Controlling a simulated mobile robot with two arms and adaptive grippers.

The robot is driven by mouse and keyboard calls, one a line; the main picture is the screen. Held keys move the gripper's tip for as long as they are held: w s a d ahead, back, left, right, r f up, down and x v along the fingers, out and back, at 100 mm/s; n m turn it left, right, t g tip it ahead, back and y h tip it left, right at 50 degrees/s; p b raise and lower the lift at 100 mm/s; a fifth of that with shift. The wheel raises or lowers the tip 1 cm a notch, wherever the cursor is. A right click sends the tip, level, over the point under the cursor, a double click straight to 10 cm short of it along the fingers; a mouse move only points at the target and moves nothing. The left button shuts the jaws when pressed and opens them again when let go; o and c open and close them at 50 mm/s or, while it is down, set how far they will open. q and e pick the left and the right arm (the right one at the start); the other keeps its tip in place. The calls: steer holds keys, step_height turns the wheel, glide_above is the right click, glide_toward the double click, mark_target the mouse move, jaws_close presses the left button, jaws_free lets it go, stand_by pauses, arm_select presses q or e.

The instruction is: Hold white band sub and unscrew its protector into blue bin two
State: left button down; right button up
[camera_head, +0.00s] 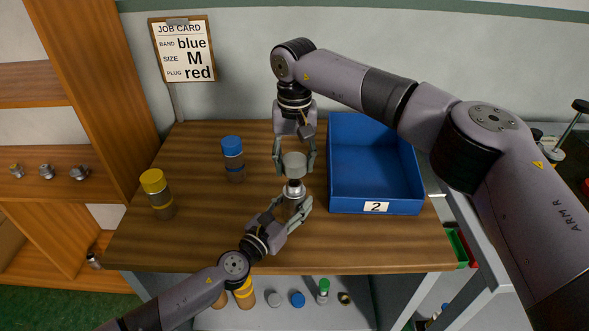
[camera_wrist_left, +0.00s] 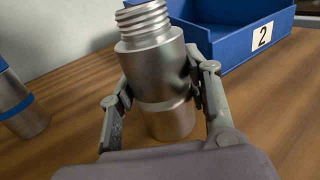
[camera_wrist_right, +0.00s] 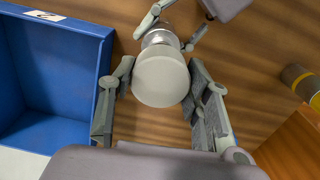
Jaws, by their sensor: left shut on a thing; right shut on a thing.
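The metal sub (camera_head: 296,194) stands upright near the middle of the bench. My left gripper (camera_head: 291,207) is shut around its body; a paler band shows low on the sub (camera_wrist_left: 160,70) in the left wrist view. Its upper thread is bare there, cut off by the frame's top edge. The pale grey-white protector (camera_head: 294,163) is directly above the sub, between the fingers of my right gripper (camera_head: 294,168), which is shut on it. In the right wrist view the protector (camera_wrist_right: 160,80) hides most of the sub. Blue bin two (camera_head: 375,207) is just right, empty.
A blue-capped sub (camera_head: 233,160) and a yellow-capped sub (camera_head: 157,194) stand on the left of the bench. A job card (camera_head: 184,50) hangs on the wall. Loose caps and parts lie on a lower shelf. The bench front between the yellow-capped sub and my left arm is clear.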

arm_select(q)
steer(key=c, duration=0.8)
jaws_free()
steer(key=shift+o, duration=0.2)
